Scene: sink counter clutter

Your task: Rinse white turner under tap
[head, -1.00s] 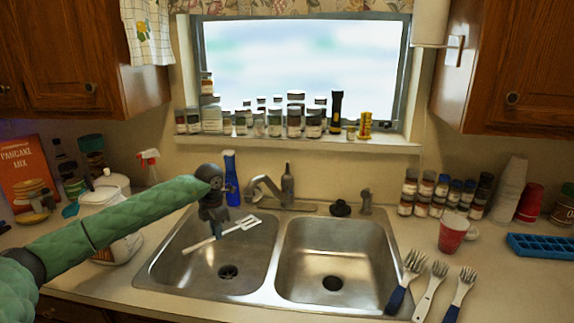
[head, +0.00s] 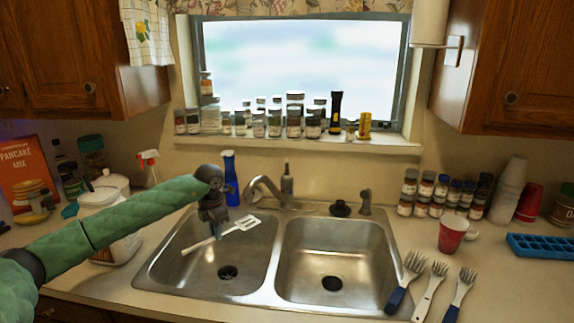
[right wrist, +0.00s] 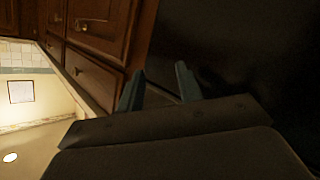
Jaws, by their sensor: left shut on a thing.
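The white turner (head: 243,225) is held over the left basin, its slotted head pointing right and up, its handle end to the lower left. My left gripper (head: 217,232) is shut on its handle from above. The tap (head: 262,187) stands behind the sink, its spout near and behind the turner's head; I see no water running. The double sink (head: 275,262) is steel, with a drain in each basin. My right gripper (right wrist: 160,85) shows in the right wrist view with its two fingers apart and nothing between them, near wooden drawers.
Forks (head: 410,272) and other utensils lie right of the sink, with a red cup (head: 452,233) and a blue tray (head: 543,246). Jars line the windowsill (head: 300,145). The right basin is empty.

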